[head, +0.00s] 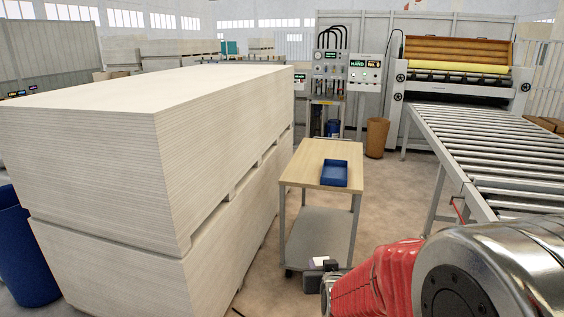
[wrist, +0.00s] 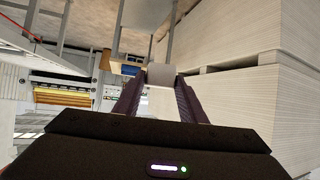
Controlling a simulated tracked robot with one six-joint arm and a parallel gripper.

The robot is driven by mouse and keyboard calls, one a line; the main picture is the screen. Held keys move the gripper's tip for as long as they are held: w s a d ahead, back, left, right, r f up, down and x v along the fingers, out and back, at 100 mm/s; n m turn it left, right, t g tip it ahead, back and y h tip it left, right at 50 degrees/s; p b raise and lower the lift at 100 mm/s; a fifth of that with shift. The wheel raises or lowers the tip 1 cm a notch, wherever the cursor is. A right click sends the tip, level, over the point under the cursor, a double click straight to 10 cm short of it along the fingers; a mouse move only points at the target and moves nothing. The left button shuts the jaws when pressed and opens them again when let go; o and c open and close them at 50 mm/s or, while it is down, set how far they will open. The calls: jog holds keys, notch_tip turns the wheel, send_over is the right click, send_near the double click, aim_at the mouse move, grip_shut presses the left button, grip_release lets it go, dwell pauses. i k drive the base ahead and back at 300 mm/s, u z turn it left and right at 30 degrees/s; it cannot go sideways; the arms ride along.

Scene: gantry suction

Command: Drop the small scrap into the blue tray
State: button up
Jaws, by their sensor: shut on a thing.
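The blue tray (head: 334,173) sits on the wooden top of a trolley, toward the right side of that top. A bit of blue in the upside-down wrist view (wrist: 130,71) looks like the same tray. My gripper (wrist: 160,88) has its two dark fingers closed on the small scrap (wrist: 160,76), a pale flat piece. In the head view my gripper (head: 323,266) is low in front of the trolley, and the scrap shows as a small pale patch (head: 317,261). The scrap is apart from the tray. The tray's inside looks empty.
The trolley (head: 298,172) has a grey lower shelf. A tall stack of pale boards (head: 130,150) stands close on its left. A roller conveyor (head: 480,150) runs along the right. A brown bin (head: 377,137) stands behind. Bare floor lies between trolley and conveyor.

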aim_at(337, 175)
jog(key=u, duration=0.2)
jog(key=i, duration=3.5)
jog(key=z, duration=0.25)
